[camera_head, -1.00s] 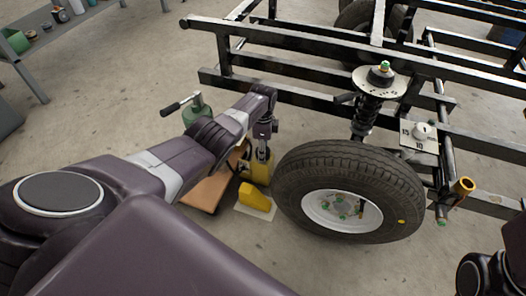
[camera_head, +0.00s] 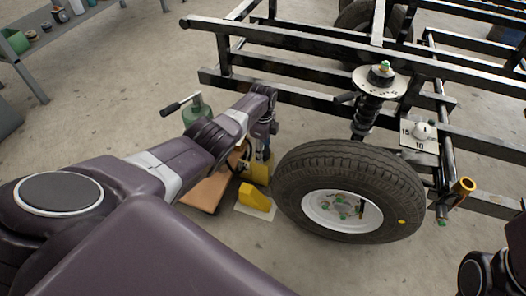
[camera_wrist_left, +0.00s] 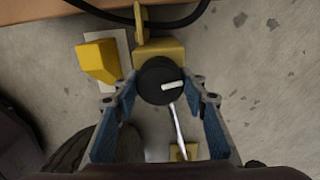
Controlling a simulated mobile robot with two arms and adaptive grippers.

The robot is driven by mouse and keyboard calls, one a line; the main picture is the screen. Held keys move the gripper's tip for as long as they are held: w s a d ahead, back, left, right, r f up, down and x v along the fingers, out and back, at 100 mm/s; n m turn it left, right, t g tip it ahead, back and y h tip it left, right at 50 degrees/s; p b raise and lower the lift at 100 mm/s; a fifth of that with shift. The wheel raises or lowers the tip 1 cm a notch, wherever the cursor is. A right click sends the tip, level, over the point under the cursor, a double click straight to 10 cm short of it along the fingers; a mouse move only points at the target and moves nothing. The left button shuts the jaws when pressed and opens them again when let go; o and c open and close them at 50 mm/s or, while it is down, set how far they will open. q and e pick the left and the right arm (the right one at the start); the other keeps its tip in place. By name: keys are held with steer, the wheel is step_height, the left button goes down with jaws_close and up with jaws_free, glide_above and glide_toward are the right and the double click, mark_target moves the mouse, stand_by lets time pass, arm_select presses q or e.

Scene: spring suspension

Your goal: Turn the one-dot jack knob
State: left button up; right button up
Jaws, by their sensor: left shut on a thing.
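The jack knob (camera_wrist_left: 155,80) is a round black knob with a white bar on top, seen in the left wrist view on a yellow jack body (camera_wrist_left: 170,50). I cannot make out a dot mark on it. My left gripper (camera_wrist_left: 157,88) has its two blue-grey fingers on either side of the knob, shut on it. In the head view my left gripper (camera_head: 262,152) points down at the yellow jack (camera_head: 257,172), left of the tyre, and the knob is hidden there by the fingers.
A wheel (camera_head: 349,190) stands close to the right of the gripper. A yellow wedge block (camera_head: 256,200) sits on a pale plate in front of the jack. The black frame (camera_head: 300,52) and the strut (camera_head: 370,105) are behind. A wooden board (camera_head: 206,193) lies at left.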

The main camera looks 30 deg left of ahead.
arm_select(q)
steer(key=o, duration=1.2)
steer(key=shift+c, duration=0.2)
steer(key=shift+r, duration=0.15)
step_height(320, 180, up, 12)
